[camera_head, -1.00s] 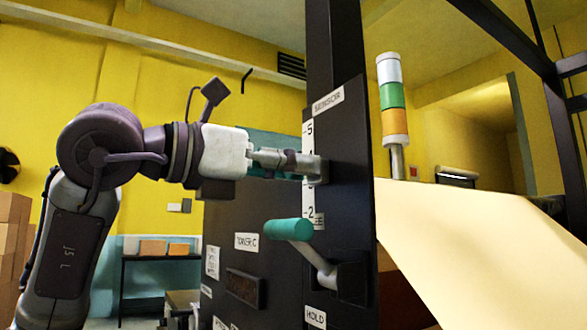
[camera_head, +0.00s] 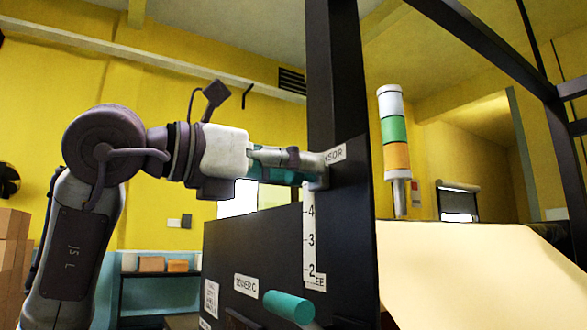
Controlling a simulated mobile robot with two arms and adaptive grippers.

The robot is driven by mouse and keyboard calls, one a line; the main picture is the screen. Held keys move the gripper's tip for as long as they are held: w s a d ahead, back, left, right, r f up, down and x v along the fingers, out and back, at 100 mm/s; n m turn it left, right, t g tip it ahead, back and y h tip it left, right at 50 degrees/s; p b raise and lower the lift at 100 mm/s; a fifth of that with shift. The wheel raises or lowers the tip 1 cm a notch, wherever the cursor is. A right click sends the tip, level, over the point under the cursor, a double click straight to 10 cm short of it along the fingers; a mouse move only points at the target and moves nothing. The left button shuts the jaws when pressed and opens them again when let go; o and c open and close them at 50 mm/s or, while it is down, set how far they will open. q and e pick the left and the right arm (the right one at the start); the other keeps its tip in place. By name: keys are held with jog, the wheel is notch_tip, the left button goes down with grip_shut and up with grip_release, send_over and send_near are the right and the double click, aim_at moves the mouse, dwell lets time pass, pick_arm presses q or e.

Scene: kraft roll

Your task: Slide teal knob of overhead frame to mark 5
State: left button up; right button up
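The overhead frame's dark post carries a white scale strip (camera_head: 309,235) showing marks 4, 3 and 2. Mark 5 is hidden behind my gripper and the knob. My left gripper (camera_head: 314,170) reaches in from the left and is shut on the teal knob (camera_head: 285,175), which shows along its underside. The knob is above mark 4, at about the height of mark 5. Its exact seat on the scale is hidden. My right gripper is not in view.
A second teal handle (camera_head: 288,306) sticks out low on the dark panel (camera_head: 250,250). A signal tower (camera_head: 394,140) and a cream paper sheet (camera_head: 470,260) are to the right.

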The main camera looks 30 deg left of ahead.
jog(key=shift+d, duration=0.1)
pick_arm(q)
jog(key=shift+f, duration=0.1)
jog(key=v, duration=1.2)
